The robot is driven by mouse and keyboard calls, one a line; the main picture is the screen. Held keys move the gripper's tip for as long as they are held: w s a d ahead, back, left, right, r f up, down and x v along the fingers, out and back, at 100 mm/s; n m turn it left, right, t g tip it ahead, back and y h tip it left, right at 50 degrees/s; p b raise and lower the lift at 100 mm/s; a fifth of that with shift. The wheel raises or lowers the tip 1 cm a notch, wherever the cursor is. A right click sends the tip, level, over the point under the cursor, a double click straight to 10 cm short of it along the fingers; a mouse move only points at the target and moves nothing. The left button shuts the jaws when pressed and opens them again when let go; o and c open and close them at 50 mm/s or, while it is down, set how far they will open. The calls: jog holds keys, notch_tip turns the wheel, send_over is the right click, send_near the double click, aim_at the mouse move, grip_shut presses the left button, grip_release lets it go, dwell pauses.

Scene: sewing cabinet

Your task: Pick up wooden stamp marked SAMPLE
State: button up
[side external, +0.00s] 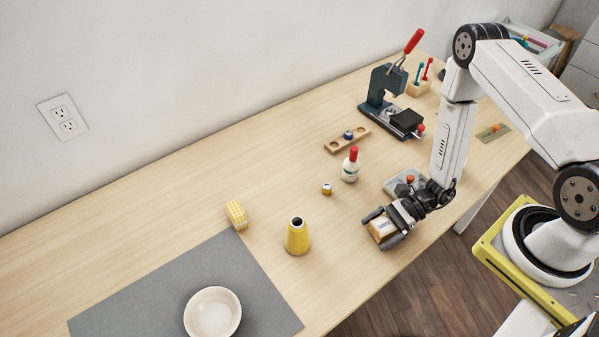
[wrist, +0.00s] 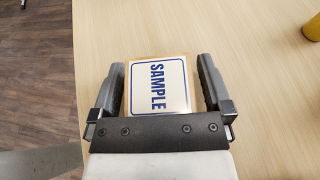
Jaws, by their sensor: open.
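The wooden stamp (side external: 381,229) sits on the table near its front edge, with a light label on top. In the wrist view the stamp (wrist: 158,88) shows its white label with a blue border and the word SAMPLE. My gripper (side external: 386,229) is low over the table with its two fingers on either side of the stamp. In the wrist view my gripper (wrist: 160,82) is open, with a gap between each finger and the stamp. The lower end of the stamp is partly hidden by the gripper's body in the wrist view.
A yellow cone-shaped bottle (side external: 297,237) and a small yellow item (side external: 326,189) stand left of my gripper. A red-capped bottle (side external: 351,165) stands behind it. A grey tray (side external: 398,182) lies close beside my wrist. A bowl (side external: 212,313) rests on a grey mat (side external: 130,310).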

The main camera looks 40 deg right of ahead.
aim_at(381, 227)
jog(key=c, duration=1.2)
jog(key=shift+o, duration=0.2)
jog(key=shift+r, duration=0.2)
jog(key=shift+r, duration=4.85)
